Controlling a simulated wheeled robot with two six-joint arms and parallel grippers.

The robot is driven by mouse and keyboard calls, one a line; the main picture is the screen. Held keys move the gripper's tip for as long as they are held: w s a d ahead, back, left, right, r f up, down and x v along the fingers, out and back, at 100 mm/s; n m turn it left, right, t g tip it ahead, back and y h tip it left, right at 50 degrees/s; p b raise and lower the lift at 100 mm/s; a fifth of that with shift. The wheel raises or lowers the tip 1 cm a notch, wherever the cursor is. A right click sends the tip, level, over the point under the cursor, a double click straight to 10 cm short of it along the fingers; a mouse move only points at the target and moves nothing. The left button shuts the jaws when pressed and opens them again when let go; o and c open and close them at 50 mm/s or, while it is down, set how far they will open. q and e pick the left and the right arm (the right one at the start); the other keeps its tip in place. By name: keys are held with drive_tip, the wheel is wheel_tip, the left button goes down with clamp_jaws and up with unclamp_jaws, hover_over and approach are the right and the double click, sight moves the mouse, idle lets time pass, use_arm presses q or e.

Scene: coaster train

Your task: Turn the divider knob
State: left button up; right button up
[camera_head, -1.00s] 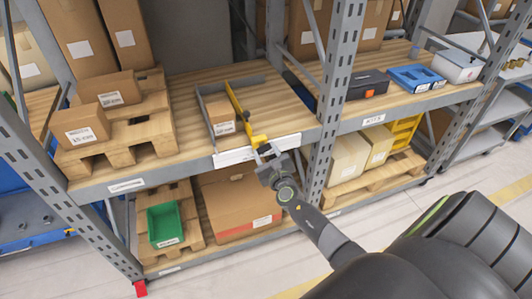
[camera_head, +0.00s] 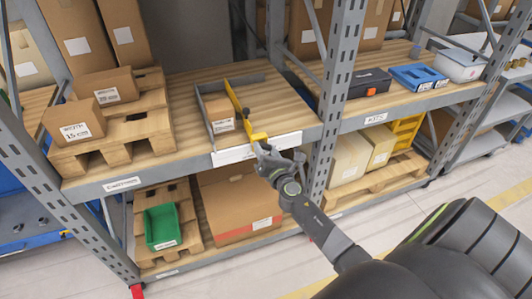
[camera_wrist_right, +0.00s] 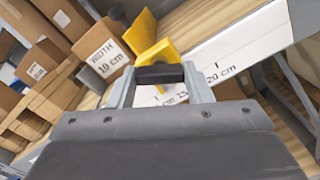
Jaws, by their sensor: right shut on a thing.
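The divider is a thin yellow plate (camera_head: 236,100) standing on the shelf, with a yellow foot (camera_head: 257,137) at the shelf's front edge. In the right wrist view its yellow parts (camera_wrist_right: 143,32) rise just beyond the fingers. My right gripper (camera_head: 262,150) is at the front edge, just below the foot. The dark knob (camera_wrist_right: 160,74) sits between its two fingers, and it is shut on it. The knob is hidden in the head view. A white scale strip (camera_head: 235,155) runs along the edge, with "20 cm" readable in the wrist view. My left gripper is out of view.
A cardboard box (camera_head: 221,113) stands between the grey fixed wall (camera_head: 200,105) and the divider; its wrist-view label (camera_wrist_right: 108,55) reads "WIDTH 10 cm". A grey rack post (camera_head: 338,90) stands right of the gripper. Bare shelf lies right of the divider.

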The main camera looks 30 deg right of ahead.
drive_tip(key=m+b, duration=0.2)
drive_tip(key=m, duration=0.3)
drive_tip(key=shift+f+m, duration=0.15)
drive_tip(key=shift+m, duration=0.15)
drive_tip(key=m+b, duration=0.2)
drive_tip(key=m, duration=0.3)
drive_tip(key=shift+m, duration=0.3)
drive_tip(key=o, duration=1)
drive_tip(key=b+v, duration=0.1)
drive_tip(key=v, duration=1.6)
drive_tip(key=shift+s+a, duration=0.15)
drive_tip(key=shift+s, duration=0.05)
